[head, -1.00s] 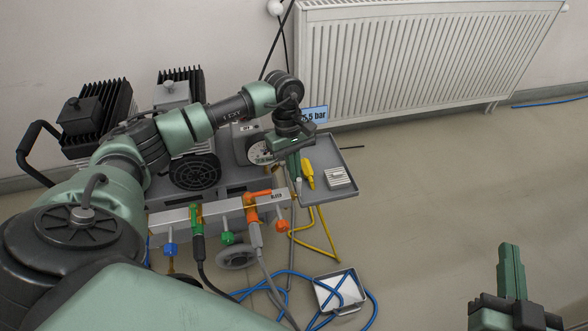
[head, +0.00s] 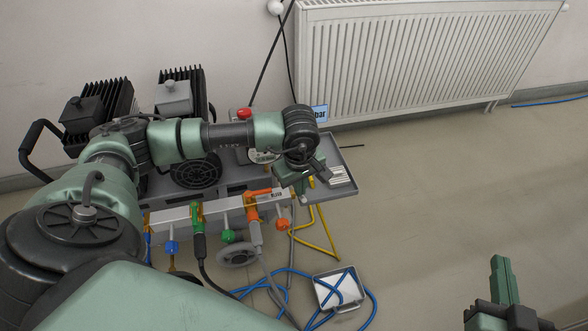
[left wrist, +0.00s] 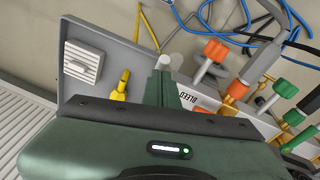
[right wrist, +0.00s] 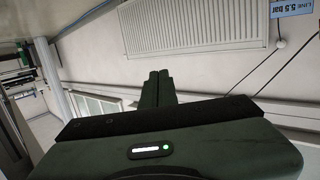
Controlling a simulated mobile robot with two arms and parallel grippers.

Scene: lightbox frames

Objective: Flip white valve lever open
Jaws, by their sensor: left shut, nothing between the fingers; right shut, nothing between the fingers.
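A small white cylindrical end (left wrist: 168,60), which looks like the white valve lever, shows in the left wrist view just beyond my left fingertips, close to the BLEED label (left wrist: 188,99). In the head view my left gripper (head: 304,194) hangs over the right end of the valve manifold (head: 222,207) and hides the white part. My left gripper also shows in the left wrist view (left wrist: 162,80), shut and empty; I cannot tell whether it touches the white part. My right gripper (head: 502,262) is shut and empty over the floor at lower right; it also shows in the right wrist view (right wrist: 158,78).
Blue (head: 172,248), green (head: 228,236) and orange (head: 282,224) knobs stick out from the manifold. A grey tray (left wrist: 85,45) holds a yellow item (left wrist: 122,84) and a white block (left wrist: 84,62). Hoses and a small white tray (head: 347,308) lie on the floor. Floor at right is clear.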

